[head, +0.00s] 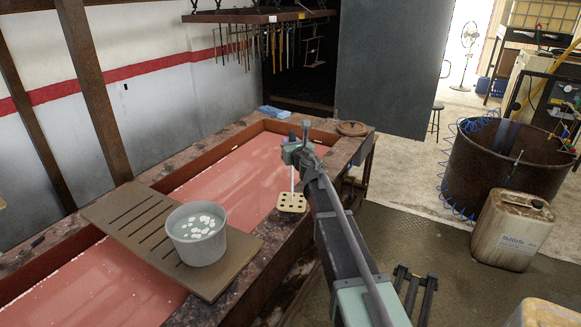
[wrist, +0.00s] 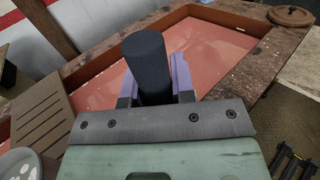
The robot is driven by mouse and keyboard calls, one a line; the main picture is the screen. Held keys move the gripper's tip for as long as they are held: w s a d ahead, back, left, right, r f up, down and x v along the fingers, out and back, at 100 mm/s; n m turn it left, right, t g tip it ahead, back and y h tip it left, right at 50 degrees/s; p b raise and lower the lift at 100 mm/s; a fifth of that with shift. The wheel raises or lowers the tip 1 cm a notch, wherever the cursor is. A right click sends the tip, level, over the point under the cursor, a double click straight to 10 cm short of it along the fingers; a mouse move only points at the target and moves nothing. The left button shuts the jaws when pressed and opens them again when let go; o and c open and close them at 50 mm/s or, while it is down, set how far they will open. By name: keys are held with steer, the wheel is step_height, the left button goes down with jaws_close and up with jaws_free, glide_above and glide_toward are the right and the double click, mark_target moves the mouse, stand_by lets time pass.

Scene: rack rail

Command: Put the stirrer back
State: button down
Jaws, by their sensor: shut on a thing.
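The stirrer has a dark cylindrical handle, a thin pale rod and a tan perforated plate (head: 292,203) at its lower end. My gripper (head: 296,150) is shut on the handle, which fills the middle of the wrist view (wrist: 147,65) between the purple fingers (wrist: 155,85). The stirrer hangs roughly upright, with its plate at the right side of the trough in the head view; its exact height above the rim cannot be told. A hanging rack (head: 250,17) with several rods under it is at the back. A grey bucket (head: 198,250) holds pale liquid with white pieces.
The long trough (head: 240,170) holds pink liquid. A slatted board (head: 120,214) lies across it under the bucket. A round lid (head: 351,129) and a blue cloth (head: 273,112) lie on the far rim. A dark panel (head: 385,65), rusty drum (head: 510,165) and canister (head: 510,230) are right.

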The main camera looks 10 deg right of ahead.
mark_target(292, 169)
step_height(292, 169, down, 4)
steer(key=b, duration=0.4)
steer(key=shift+f, duration=0.2)
steer(key=c, duration=1)
jaws_free()
steer(key=shift+o, duration=0.2)
steer(key=shift+r, duration=0.15)
